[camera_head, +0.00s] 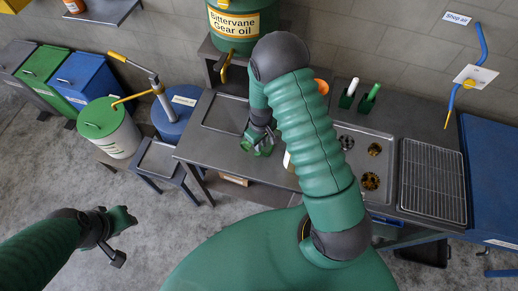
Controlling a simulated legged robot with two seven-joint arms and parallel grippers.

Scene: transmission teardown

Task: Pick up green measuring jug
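A small green shape (263,149) shows low at the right gripper, over the dark workbench. It looks like the green measuring jug, but the fingers cover part of it. My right gripper (258,136) points down at it from above, touching or very close to it. Whether the fingers are closed on it cannot be made out. My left gripper (120,238) is at the lower left, over the bare floor, away from the bench. Its fingers are spread apart and nothing is between them.
The workbench (222,152) carries a shallow tray (226,113) left of my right gripper. A gear oil drum (232,43) stands behind.

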